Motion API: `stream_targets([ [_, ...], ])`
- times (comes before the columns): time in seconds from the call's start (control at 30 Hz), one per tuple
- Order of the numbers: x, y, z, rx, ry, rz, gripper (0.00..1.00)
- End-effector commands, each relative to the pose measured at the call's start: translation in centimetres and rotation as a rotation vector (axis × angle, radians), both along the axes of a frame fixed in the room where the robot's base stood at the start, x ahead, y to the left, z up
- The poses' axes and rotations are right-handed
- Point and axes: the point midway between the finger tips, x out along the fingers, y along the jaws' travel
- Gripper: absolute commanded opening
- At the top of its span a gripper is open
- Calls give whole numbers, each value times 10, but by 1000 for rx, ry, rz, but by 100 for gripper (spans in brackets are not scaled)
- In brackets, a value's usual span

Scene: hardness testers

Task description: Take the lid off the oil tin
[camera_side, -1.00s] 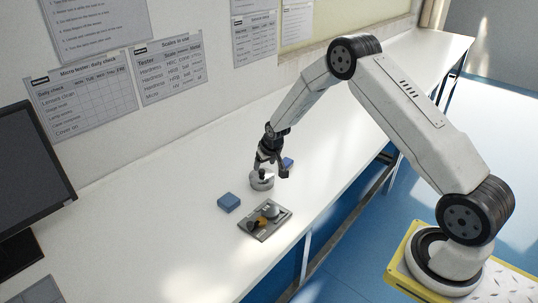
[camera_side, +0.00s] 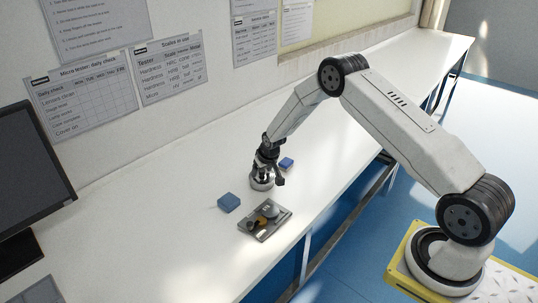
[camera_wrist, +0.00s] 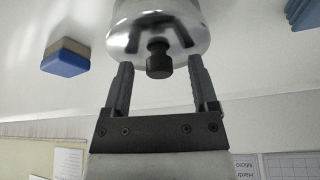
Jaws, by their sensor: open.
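The oil tin (camera_side: 261,184) is a small round silvery tin standing on the white bench. Its shiny lid (camera_wrist: 180,33) with a black knob (camera_wrist: 159,60) fills the top middle of the wrist view. My gripper (camera_wrist: 160,68) is open, with one finger on each side of the knob and a visible gap to it on both sides. In the side view my gripper (camera_side: 270,170) is right over the tin and hides part of its top.
A tray (camera_side: 254,233) with small parts lies in front of the tin, near the bench edge. One blue block (camera_side: 229,203) lies left of the tin and another (camera_side: 287,163) behind it to the right. A monitor (camera_side: 30,175) stands at far left. Much of the bench (camera_side: 150,220) is clear.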

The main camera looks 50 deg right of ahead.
Motion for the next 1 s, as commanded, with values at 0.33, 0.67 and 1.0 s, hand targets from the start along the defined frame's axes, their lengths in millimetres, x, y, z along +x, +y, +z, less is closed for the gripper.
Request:
stream_targets([
  [0.33, 0, 0, 0, 0, 0, 0, 0],
  [0.67, 0, 0, 1, 0, -1, 0, 0],
  [1.0, 1, 0, 18, -2, -3, 0, 0],
])
